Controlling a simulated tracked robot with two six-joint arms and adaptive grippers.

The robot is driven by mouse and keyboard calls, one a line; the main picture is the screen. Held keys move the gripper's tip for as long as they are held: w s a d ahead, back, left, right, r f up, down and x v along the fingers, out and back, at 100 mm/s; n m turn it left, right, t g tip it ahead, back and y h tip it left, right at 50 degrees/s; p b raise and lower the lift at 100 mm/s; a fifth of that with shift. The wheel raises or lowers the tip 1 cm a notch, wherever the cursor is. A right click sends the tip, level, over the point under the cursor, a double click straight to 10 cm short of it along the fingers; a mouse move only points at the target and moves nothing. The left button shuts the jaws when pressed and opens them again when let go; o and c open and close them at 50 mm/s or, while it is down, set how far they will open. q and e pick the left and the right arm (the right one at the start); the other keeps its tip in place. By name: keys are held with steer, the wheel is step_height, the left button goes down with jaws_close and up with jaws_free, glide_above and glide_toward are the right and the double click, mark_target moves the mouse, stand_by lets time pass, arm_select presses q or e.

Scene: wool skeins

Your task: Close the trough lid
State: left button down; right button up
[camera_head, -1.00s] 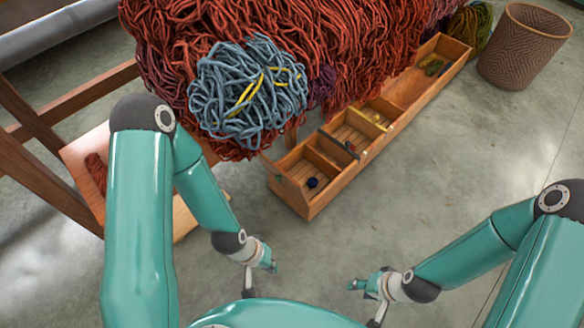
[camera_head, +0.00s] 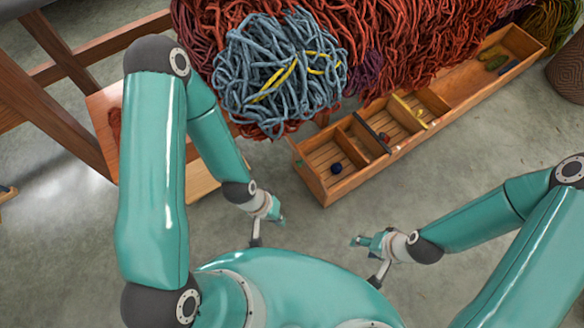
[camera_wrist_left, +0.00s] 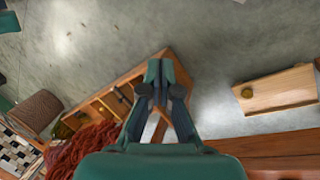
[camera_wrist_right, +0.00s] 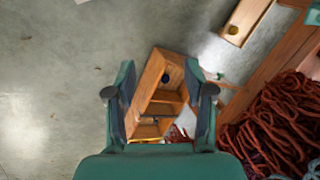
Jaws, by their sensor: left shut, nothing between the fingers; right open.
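The trough (camera_head: 322,190) is a long wooden box below the hanging wool, open on top and split by dividers. I see no lid over it. A pale wooden panel with a round knob (camera_wrist_left: 285,90) lies apart from the trough in the left wrist view; I cannot tell whether it is the lid. It also shows in the right wrist view (camera_wrist_right: 248,18). My left gripper (camera_head: 279,214) is shut and empty, in front of the trough's near end. My right gripper (camera_head: 358,240) is open and empty, further right and apart from the trough.
A blue-grey skein (camera_head: 275,85) with yellow strands lies on red wool (camera_head: 400,35) above the trough. Small items, including a dark blue ball (camera_head: 337,168), lie in its compartments. A woven basket (camera_head: 570,70) stands at the right edge.

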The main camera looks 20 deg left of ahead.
arm_select(q)
steer(key=w+a+f+n+t+b, duration=0.1)
steer(key=w+a+f+t+b, duration=0.15)
steer(key=w+f+b, duration=0.4)
steer(key=w+a+f+n+t+b, duration=0.2)
steer(key=w+f+t+b, duration=0.1)
steer(key=w+f+b, duration=0.3)
arm_select(e)
steer(key=o, duration=0.4)
step_height(320, 180, down, 12)
steer(key=shift+r+p, duration=0.1)
steer(key=shift+p, duration=0.3)
arm_select(q)
steer(key=n+t+h+b, duration=0.4)
steer(key=t+h+b, duration=0.6)
steer(key=b, duration=1.4)
glide_toward(301, 164)
steer(key=shift+g, duration=0.25)
steer(key=b+x, duration=0.1)
steer(key=x, duration=0.1)
steer(key=b+x, duration=0.1)
steer(key=w+b+x, duration=0.1)
steer(key=x, duration=0.1)
steer(key=shift+w+a+f, duration=0.15)
steer(key=shift+f, duration=0.05)
arm_select(e)
step_height(301, 164, down, 27)
steer(key=shift+s+f, duration=0.1)
steer(key=shift+f, duration=0.05)
